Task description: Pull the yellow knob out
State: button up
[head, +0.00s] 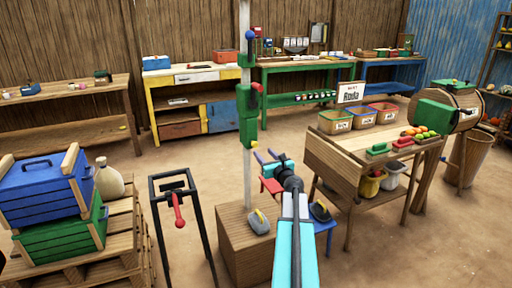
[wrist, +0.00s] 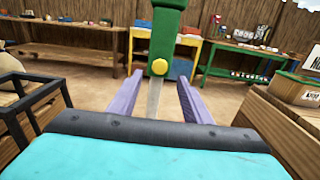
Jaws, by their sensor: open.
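The yellow knob (wrist: 158,67) is round and sits low on the face of a green housing (wrist: 166,30) in the wrist view. My gripper (head: 266,156) has two purple fingers, spread apart and empty. In the wrist view the gripper (wrist: 160,76) points at the post, and the knob appears between and slightly above the fingertips. The knob looks apart from both fingers.
A black frame with a red handle (head: 178,212) is to the left. A wooden counter (head: 345,160) with bins stands to the right.

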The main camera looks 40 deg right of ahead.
aim_at(256, 145)
jog(key=shift+x, duration=4.6)
grip_shut()
